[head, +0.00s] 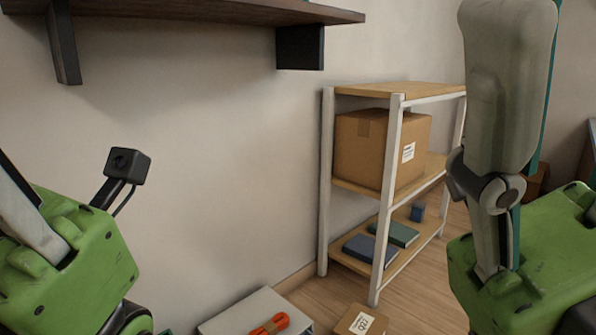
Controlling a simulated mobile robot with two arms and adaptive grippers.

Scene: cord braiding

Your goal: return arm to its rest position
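An orange bundle that looks like cord (270,325) lies on a pale grey surface (240,310) at the bottom of the head view. The lower edge of the picture cuts off part of this surface. Grey and green parts of my own body fill the lower left and the right side. Neither of my grippers can be made out in this view, so what they hold is hidden.
A dark wall shelf (210,10) hangs at top left. A small labelled box (345,322) sits low in front. Some wood floor is clear.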

